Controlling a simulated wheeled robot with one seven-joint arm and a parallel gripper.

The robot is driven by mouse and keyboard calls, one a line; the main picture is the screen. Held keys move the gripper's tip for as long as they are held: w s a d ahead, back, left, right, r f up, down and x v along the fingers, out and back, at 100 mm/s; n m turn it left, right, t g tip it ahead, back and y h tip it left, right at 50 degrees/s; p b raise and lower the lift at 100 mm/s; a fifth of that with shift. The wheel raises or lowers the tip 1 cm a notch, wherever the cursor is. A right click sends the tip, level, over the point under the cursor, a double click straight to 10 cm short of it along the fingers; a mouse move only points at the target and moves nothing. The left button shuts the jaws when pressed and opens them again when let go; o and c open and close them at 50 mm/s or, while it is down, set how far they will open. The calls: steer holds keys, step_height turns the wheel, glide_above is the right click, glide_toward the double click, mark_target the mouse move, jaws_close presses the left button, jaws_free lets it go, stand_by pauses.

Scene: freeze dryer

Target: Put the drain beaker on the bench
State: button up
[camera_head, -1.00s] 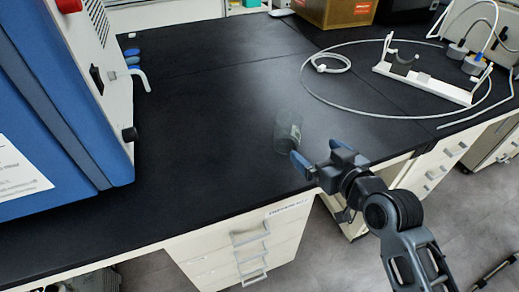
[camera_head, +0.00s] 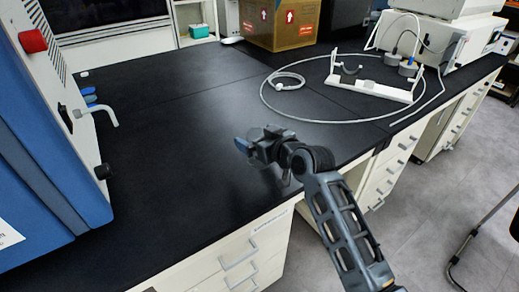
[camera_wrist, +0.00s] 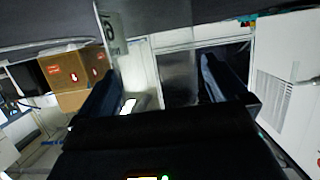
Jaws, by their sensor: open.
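The drain beaker (camera_head: 262,158) is clear glass and hard to make out against the black bench (camera_head: 190,135). In the head view it shows faintly at my gripper (camera_head: 256,144), near the bench's front edge, partly hidden by the fingers. In the wrist view, clear glass with printed marks, apparently the beaker (camera_wrist: 118,40), is close in front of my gripper (camera_wrist: 157,75). The two dark fingers are apart, with the glass at or between them. I cannot tell whether they touch it, or whether its base rests on the bench.
A blue-sided machine (camera_head: 40,150) with a bent drain spout (camera_head: 100,112) stands at left. A white stand (camera_head: 372,88) and a looped hose (camera_head: 290,82) lie at back right. A cardboard box (camera_head: 280,22) is at the back. The middle of the bench is clear.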

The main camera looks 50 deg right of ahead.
steer(key=shift+w+d+f, duration=0.1)
steer(key=shift+w+f, duration=0.05)
steer(key=shift+w, duration=0.25)
steer(key=c, duration=1.1)
steer(key=shift+r, duration=0.5)
steer(key=s+d+r, duration=0.1)
steer(key=d+r, duration=0.2)
steer(key=s+d+r, duration=0.2)
steer(key=d+r, duration=0.1)
steer(key=d, duration=0.1)
steer(key=s+d+r+b, duration=0.1)
steer(key=s+d+r, duration=0.1)
steer(key=d+r, duration=0.1)
steer(key=shift+d+r, duration=0.3)
steer(key=shift+r, duration=0.2)
